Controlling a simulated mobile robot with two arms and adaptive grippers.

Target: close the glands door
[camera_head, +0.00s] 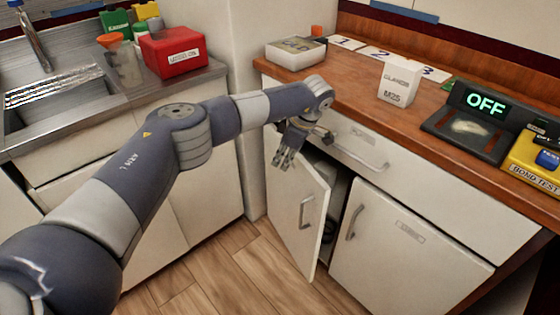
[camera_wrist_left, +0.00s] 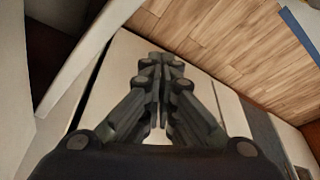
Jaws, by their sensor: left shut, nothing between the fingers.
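A white cabinet door (camera_head: 297,212) with a metal handle stands partly open under the wooden counter, with a dark gap at its right side. No glands label can be read on it; a white box marked "GLANDS M25" (camera_head: 399,82) stands on the counter above. My left gripper (camera_head: 281,162) is at the top of the open door, fingers pointing down, shut and empty. I cannot tell whether it touches the door. In the left wrist view its fingers (camera_wrist_left: 160,120) are together, with pale panels behind them. My right gripper is not in view.
A closed cabinet door (camera_head: 395,262) is to the right, below a drawer (camera_head: 405,165). The counter holds a device reading OFF (camera_head: 484,104) and a yellow tester (camera_head: 537,155). A sink (camera_head: 50,100) and red box (camera_head: 173,50) are at left. Wooden floor (camera_head: 225,270) is clear.

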